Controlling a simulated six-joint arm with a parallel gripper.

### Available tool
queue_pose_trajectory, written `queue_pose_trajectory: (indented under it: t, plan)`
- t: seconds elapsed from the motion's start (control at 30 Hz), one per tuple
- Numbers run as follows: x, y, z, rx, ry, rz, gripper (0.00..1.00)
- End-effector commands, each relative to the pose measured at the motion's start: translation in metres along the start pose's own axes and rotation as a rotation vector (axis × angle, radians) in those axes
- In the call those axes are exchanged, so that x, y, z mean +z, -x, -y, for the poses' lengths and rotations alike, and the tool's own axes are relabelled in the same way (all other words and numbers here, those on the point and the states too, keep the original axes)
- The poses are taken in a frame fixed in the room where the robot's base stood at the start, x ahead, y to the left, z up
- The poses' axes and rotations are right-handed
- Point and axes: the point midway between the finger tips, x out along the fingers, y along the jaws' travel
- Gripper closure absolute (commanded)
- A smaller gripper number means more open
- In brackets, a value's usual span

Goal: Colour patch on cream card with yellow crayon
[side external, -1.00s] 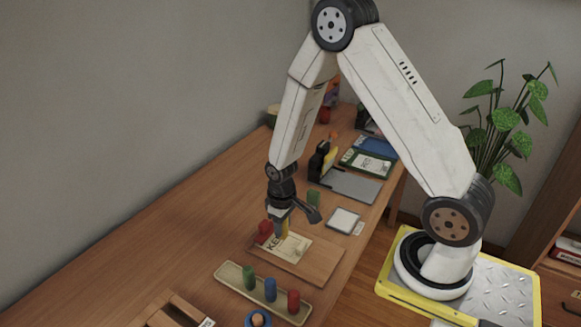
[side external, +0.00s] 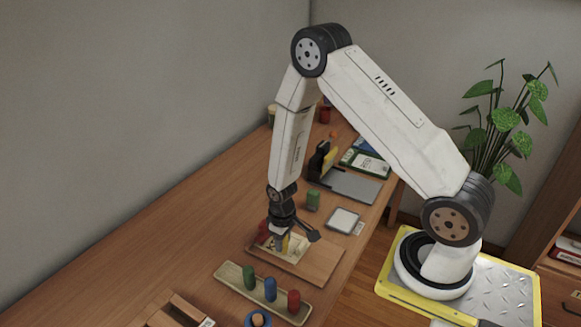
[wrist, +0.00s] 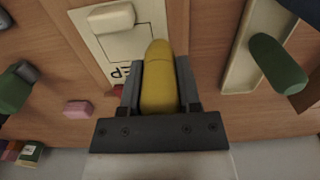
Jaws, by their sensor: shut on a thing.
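My gripper (side external: 283,238) is shut on the yellow crayon (wrist: 159,78), one finger on each side of it in the wrist view. The crayon's rounded tip points towards the cream card (wrist: 103,52), over its outlined box. I cannot tell whether the tip touches the card. The card also shows in the side external view (side external: 299,246), lying on a wooden board (side external: 322,263) and partly hidden by my gripper. I make out no yellow colouring on the card. A pale block (wrist: 110,17) shows over the card at the top of the wrist view.
A tray (side external: 236,282) in front of the board holds a green (side external: 249,276), a blue (side external: 270,289) and a red crayon (side external: 293,301). A red block (side external: 263,227) is close beside my gripper. A green block (side external: 313,200) and a white square (side external: 343,220) stand behind.

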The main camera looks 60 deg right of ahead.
Motion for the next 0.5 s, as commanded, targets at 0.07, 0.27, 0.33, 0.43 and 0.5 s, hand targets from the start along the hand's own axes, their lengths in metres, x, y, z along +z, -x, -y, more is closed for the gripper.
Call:
queue_pose_trajectory:
  t: [0.07,0.27,0.33,0.43,0.5]
  plan:
    - [0.001,-0.008,0.0,0.0,0.0,0.002,1.0]
    - [0.0,-0.019,-0.013,0.0,-0.004,0.0,1.0]
    - [0.0,-0.02,-0.019,0.0,-0.004,0.0,1.0]
    - [0.0,-0.02,-0.028,0.0,-0.003,0.0,1.0]
    - [0.0,-0.019,-0.035,0.0,-0.004,-0.001,1.0]
